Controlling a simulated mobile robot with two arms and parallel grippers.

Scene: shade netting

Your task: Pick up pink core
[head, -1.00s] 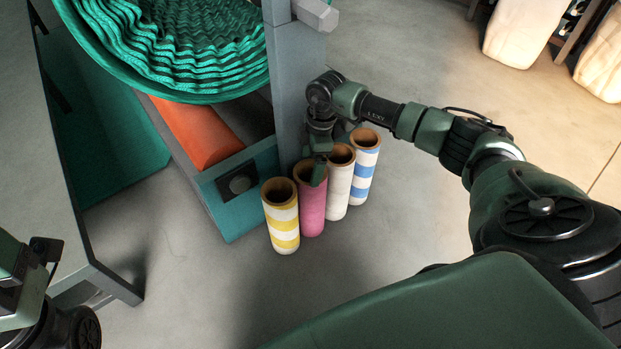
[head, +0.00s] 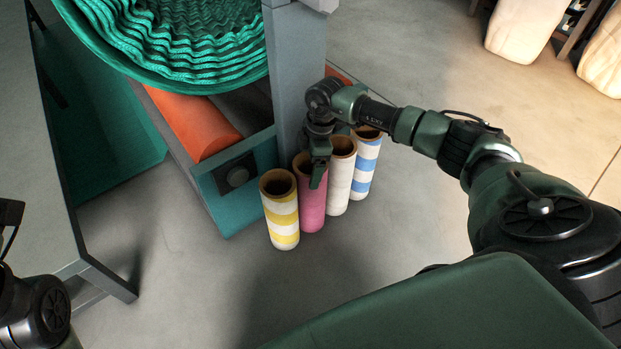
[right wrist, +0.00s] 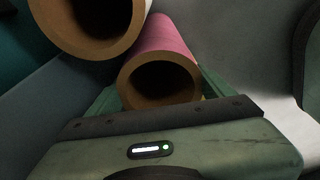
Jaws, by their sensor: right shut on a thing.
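The pink core (head: 312,208) stands upright on the floor in a row of tubes, between the yellow-striped core (head: 283,222) and the plain white core (head: 339,185). My right gripper (head: 318,176) reaches down over its top and is shut on its rim. In the right wrist view the open brown end of the pink core (right wrist: 160,80) is right at the gripper. Part of my left arm shows at the lower left edge; its fingers cannot be made out.
The blue-striped core (head: 365,170) ends the row on the right. A teal rack with a grey post (head: 297,80) stands close behind the cores, holding an orange roll (head: 195,125) and green netting (head: 185,50). A grey table (head: 40,160) is at left. Floor in front is clear.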

